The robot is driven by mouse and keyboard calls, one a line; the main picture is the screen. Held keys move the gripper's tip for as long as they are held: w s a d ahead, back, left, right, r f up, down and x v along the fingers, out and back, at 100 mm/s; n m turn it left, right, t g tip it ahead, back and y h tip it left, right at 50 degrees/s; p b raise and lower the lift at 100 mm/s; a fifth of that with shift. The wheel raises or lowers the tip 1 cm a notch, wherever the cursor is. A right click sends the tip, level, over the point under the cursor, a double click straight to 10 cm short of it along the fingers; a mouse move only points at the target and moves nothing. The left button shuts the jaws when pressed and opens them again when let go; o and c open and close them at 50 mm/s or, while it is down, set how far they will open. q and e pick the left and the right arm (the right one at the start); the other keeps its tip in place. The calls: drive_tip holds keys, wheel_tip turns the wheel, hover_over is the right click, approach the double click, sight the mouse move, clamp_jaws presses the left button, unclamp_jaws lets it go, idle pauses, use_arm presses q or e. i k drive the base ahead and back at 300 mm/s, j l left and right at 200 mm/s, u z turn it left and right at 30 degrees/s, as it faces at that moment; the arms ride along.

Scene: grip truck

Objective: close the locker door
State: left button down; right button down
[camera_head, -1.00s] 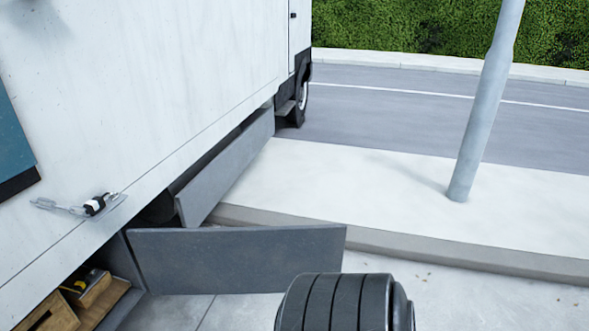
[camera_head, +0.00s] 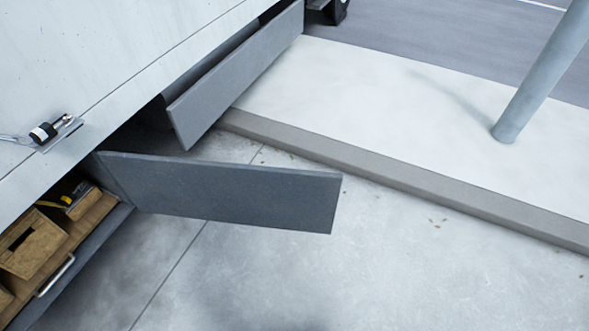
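The locker door (camera_head: 225,192) is a flat dark grey panel low on the white truck. It stands open, swung out from the truck's side over the pavement. Its left end meets the edge of the locker opening. The open locker (camera_head: 75,255) is at the lower left, with wooden boxes (camera_head: 32,243) inside and a yellow and black item (camera_head: 68,200) in one of them. Neither of my grippers shows in the head view.
The white truck body (camera_head: 90,60) fills the upper left, with a latch (camera_head: 52,132) on it. A grey side panel (camera_head: 235,75) lies beyond the door. A kerb (camera_head: 400,180) and a grey pole (camera_head: 545,75) stand to the right. The concrete before the door is clear.

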sight(271, 198)
drive_tip(key=i+l+z, duration=0.15)
drive_tip(key=z, duration=0.2)
drive_tip(key=i+l+z, duration=0.15)
drive_tip(key=z, duration=0.2)
drive_tip(key=i+z, duration=0.35)
drive_tip(key=i+l+u, duration=0.1)
drive_tip(key=i+u, duration=0.25)
drive_tip(key=i+l+u, duration=0.15)
drive_tip(key=i+u, duration=0.2)
